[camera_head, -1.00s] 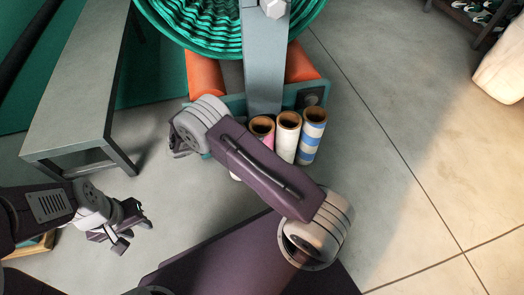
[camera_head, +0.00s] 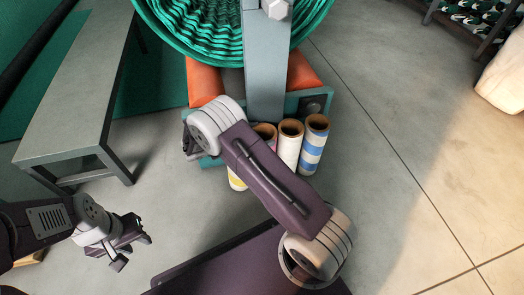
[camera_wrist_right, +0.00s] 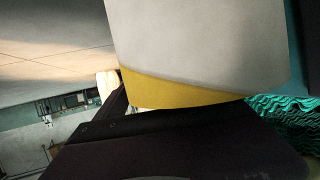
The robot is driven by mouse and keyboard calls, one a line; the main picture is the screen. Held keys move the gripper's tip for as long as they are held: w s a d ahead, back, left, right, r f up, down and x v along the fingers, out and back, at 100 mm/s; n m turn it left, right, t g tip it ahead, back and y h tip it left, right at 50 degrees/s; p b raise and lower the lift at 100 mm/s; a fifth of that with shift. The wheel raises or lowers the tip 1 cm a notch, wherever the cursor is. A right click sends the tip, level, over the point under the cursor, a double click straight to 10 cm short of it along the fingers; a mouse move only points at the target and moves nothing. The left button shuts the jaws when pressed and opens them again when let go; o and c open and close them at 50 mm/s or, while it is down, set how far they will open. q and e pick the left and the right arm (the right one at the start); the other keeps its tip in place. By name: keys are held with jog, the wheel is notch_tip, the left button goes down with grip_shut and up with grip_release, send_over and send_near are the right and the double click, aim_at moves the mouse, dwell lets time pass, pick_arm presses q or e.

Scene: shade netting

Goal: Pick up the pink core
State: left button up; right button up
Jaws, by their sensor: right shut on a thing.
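The pink core (camera_head: 272,135) stands in the row of cores in the head view, mostly hidden behind my right arm; its tan rim and a sliver of its side show. A white core with a yellow band (camera_head: 237,180) stands left of it, its upper part hidden by my right wrist. My right gripper (camera_head: 190,142) is largely hidden there. In the right wrist view the white and yellow core (camera_wrist_right: 205,50) fills the top, against the dark jaw, and the gripper is shut on it. My left gripper (camera_head: 135,245) is open and empty at lower left.
A white core (camera_head: 288,150) and a blue-striped core (camera_head: 313,148) stand to the right. Behind them is a teal stand (camera_head: 312,105) with orange blocks (camera_head: 302,70), a grey post and green netting (camera_head: 195,30).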

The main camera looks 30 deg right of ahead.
jog(key=shift+s+f, duration=0.2)
jog(key=shift+f, duration=0.05)
notch_tip(320, 180, up, 7)
jog(key=p, duration=0.7)
jog(key=s+a+b, duration=0.2)
jog(key=s, duration=0.7)
jog(key=s+a+b, duration=0.2)
jog(key=s+b, duration=0.1)
jog(key=s, duration=0.7)
jog(key=shift+a, duration=0.35)
